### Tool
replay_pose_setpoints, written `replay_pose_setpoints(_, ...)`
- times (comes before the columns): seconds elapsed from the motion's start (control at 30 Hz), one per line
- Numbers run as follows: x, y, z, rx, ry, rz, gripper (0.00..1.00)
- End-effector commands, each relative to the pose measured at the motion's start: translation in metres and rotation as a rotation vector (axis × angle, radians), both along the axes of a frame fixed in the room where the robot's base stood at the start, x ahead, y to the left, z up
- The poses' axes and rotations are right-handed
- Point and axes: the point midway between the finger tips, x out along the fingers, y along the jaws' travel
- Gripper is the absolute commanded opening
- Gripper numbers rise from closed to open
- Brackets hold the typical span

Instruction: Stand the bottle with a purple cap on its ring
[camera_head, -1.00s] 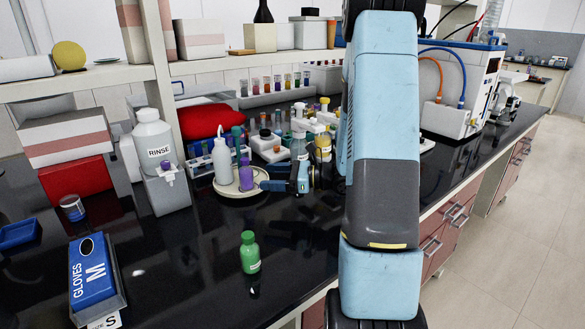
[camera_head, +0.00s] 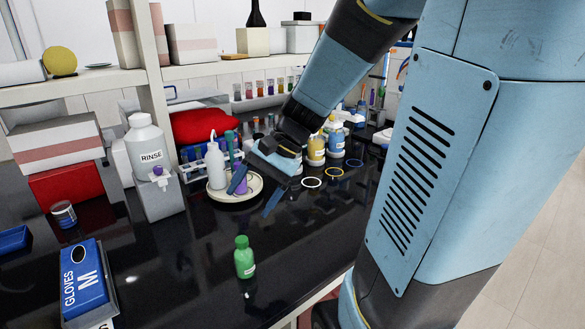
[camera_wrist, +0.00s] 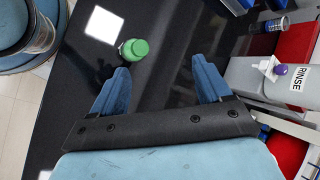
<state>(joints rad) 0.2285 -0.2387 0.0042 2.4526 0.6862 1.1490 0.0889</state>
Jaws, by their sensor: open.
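A purple bottle (camera_head: 241,187), whose cap I cannot make out clearly, stands on the round cream tray (camera_head: 226,199) beside a white wash bottle (camera_head: 215,165). My gripper (camera_head: 255,193) is open and empty over the black counter, just right of the tray, with one finger partly covering the purple bottle in the head view. In the wrist view its jaws (camera_wrist: 160,66) are spread with nothing between them, and the purple bottle does not show. A white ring (camera_head: 311,183), an orange ring (camera_head: 334,172) and a blue ring (camera_head: 353,163) lie right of my gripper. I see no purple ring.
A green bottle (camera_head: 244,257) stands alone at the front, and also shows in the wrist view (camera_wrist: 133,48). Yellow (camera_head: 316,150) and blue-labelled (camera_head: 336,144) bottles stand behind the rings. The RINSE carboy (camera_head: 148,150) and glove box (camera_head: 84,279) are at left. Counter around the green bottle is clear.

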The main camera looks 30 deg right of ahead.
Motion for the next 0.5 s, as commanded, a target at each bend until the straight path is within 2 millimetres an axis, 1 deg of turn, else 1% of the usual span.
replay_pose_setpoints(0.03,-0.008,-0.001,0.005,-0.049,-0.041,0.039,0.77)
replay_pose_setpoints(0.2,-0.028,-0.009,0.017,-0.223,-0.170,0.163,0.77)
replay_pose_setpoints(0.37,-0.044,-0.020,0.032,-0.386,-0.304,0.271,0.77)
replay_pose_setpoints(0.5,-0.055,-0.031,0.048,-0.526,-0.423,0.358,0.77)
